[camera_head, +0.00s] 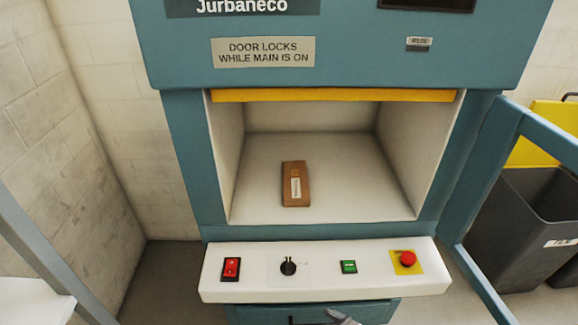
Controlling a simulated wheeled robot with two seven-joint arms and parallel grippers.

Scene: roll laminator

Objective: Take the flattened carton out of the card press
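The flattened carton (295,184) is a small brown piece with a pale printed label. It lies on the white floor of the card press (193,160), left of the middle of the chamber and apart from the walls. The press is teal, and its chamber opening is unobstructed, with the framed door (484,180) swung out to the right. A small grey tip at the bottom edge, below the control panel, may be part of my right gripper (341,317); its fingers cannot be made out. My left gripper is not in view.
A white control panel (325,285) juts out below the opening, with a red rocker switch (231,268), a dark knob (288,266), a green button (348,267) and a red stop button (407,258). Dark bins (520,225) stand at right, behind the door. A wall is at left.

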